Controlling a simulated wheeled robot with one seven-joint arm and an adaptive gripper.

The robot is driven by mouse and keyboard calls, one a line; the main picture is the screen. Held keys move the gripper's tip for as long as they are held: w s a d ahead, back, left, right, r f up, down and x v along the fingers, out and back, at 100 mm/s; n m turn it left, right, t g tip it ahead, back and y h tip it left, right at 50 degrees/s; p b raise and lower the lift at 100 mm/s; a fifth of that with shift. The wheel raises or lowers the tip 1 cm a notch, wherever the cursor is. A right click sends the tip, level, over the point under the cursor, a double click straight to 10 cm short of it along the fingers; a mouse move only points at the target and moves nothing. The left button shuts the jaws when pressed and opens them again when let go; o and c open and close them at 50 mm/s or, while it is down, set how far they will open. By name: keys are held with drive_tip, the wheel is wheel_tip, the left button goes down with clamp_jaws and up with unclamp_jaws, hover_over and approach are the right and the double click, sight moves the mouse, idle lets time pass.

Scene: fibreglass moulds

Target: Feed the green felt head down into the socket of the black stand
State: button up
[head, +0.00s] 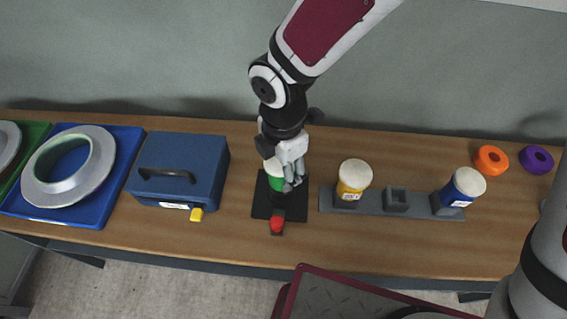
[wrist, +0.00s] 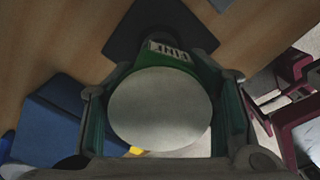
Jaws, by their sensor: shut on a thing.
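The green felt head (head: 277,183) has a pale round end and a green side. It stands over the black stand (head: 261,207), roughly upright. My gripper (head: 290,181) is shut on it. In the wrist view the pale end of the green felt head (wrist: 160,108) fills the space between my fingers, with a white label on its green side. A black plate of the stand (wrist: 135,38) shows beyond it. The socket is hidden by the head and my gripper, so I cannot tell whether the head's lower end is inside it.
A red knob (head: 277,224) is at the stand's front. A blue case (head: 180,168) stands to the left. A grey rack (head: 370,208) on the right holds a yellow head (head: 353,182) and a blue head (head: 461,190), with an empty square socket between. A dark red cart (head: 340,296) stands in front.

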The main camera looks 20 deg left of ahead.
drive_tip(key=shift+f+b, duration=0.4)
drive_tip(key=shift+f, duration=0.15)
idle(0.4)
drive_tip(key=o, duration=1.6)
drive_tip(key=shift+c, duration=0.2)
wheel_tip(320, 180, up, 12)
drive_tip(key=shift+f, duration=0.1)
drive_tip(key=shift+d, duration=0.1)
drive_tip(key=w+d+r+m+t, duration=0.1)
drive_tip(key=w+d+r+m, duration=0.1)
drive_tip(key=d+r+m, duration=0.4)
drive_tip(key=w+d+r+m+t, duration=0.1)
drive_tip(key=d+r+m+t, duration=0.15)
drive_tip(key=d+m, duration=0.65)
drive_tip(key=s+d+r+m, duration=0.2)
drive_tip(key=s+d+m, duration=0.1)
drive_tip(key=d+m, duration=0.4)
drive_tip(key=s+d+r+m+t, duration=0.1)
drive_tip(key=s+d+r+m, duration=0.1)
drive_tip(key=s+d+m, duration=0.2)
drive_tip(key=d+m, duration=0.2)
drive_tip(key=d, duration=0.2)
drive_tip(key=shift+s+d+r+m, duration=0.2)
drive_tip(key=shift+r+m, duration=0.1)
drive_tip(key=shift+m, duration=0.1)
